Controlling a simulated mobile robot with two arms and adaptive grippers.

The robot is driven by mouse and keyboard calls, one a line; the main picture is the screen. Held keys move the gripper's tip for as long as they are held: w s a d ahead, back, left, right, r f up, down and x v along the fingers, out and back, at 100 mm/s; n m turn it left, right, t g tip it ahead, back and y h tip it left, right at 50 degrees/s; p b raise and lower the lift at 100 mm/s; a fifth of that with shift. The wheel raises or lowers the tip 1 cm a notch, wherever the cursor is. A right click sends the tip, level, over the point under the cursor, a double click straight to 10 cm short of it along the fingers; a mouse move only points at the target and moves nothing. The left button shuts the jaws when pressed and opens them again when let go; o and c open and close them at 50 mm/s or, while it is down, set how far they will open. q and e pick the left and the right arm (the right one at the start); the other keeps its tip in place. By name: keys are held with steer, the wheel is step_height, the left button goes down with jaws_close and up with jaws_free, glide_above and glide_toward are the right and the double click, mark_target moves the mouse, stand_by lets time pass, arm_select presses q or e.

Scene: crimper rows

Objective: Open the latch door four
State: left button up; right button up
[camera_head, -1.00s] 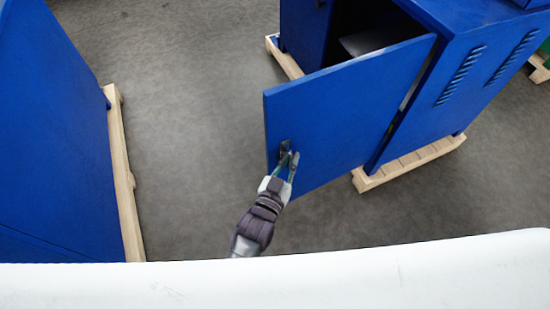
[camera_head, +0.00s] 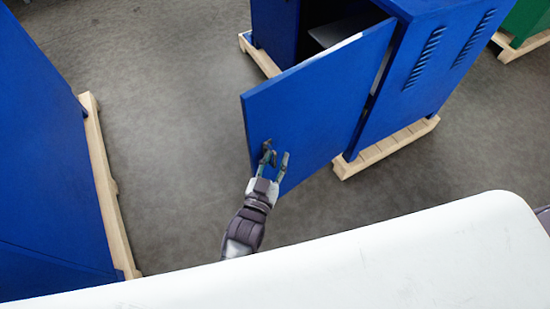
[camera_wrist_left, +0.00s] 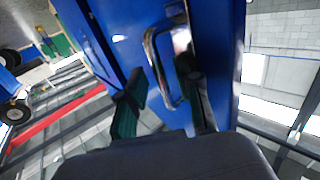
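The blue latch door (camera_head: 322,100) stands swung wide open from the blue cabinet (camera_head: 425,75), whose dark interior and a grey shelf (camera_head: 338,32) show behind it. My left gripper (camera_head: 276,160) is at the outer face of the door near its free edge, by the handle. In the left wrist view the metal loop handle (camera_wrist_left: 152,62) lies between the spread fingers of the left gripper (camera_wrist_left: 165,100). The right finger is close to the handle; whether it touches is unclear. My right gripper is not in view.
A second blue cabinet (camera_head: 45,150) stands on a wooden pallet (camera_head: 103,190) at the left. The open cabinet also rests on a pallet (camera_head: 385,148). Clear grey floor (camera_head: 170,110) lies between them. A green cabinet (camera_head: 525,20) is at the top right.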

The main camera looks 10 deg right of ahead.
arm_select(q)
steer(key=v, duration=1.2)
steer(key=shift+f, duration=0.1)
stand_by(0.4)
